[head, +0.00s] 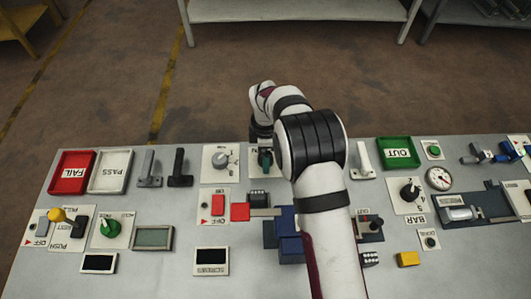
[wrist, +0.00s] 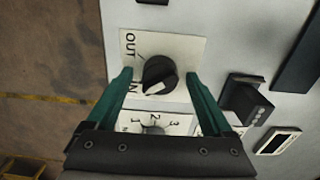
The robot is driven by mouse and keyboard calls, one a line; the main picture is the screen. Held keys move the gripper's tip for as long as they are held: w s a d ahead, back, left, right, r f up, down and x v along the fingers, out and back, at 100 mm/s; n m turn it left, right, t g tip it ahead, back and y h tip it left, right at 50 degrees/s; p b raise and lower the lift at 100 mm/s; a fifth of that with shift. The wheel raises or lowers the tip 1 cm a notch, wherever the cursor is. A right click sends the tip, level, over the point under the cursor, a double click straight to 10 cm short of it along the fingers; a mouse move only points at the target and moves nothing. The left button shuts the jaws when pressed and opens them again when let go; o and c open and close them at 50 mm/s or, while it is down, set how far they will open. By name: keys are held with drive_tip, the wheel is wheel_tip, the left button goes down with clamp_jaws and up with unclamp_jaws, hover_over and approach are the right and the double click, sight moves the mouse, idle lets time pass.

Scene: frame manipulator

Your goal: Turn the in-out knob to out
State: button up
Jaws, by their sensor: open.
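The in-out knob (wrist: 160,74) is a round black knob on a cream plate (wrist: 185,45) in the wrist view. The plate is lettered OUT on its upper left and IN on its lower left. A pale mark on the knob faces down and slightly left, on the IN side. My gripper (wrist: 158,76) is open, with one green finger on each side of the knob. Whether the fingers touch it, I cannot tell. In the head view my gripper (head: 264,158) is over the knob's plate (head: 253,150), and my arm hides most of the knob.
A numbered dial plate (wrist: 153,122) lies just below the knob, partly behind my gripper. A black block (wrist: 246,100) stands to the right. In the head view a grey dial (head: 221,159) is left of my gripper and a white lever (head: 362,160) is right of my arm.

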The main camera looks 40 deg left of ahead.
drive_tip(key=shift+c, duration=0.2)
clamp_jaws()
drive_tip(key=m, duration=0.6)
drive_tip(key=shift+m, duration=0.4)
drive_tip(key=m, duration=0.3)
drive_tip(key=shift+m, duration=2)
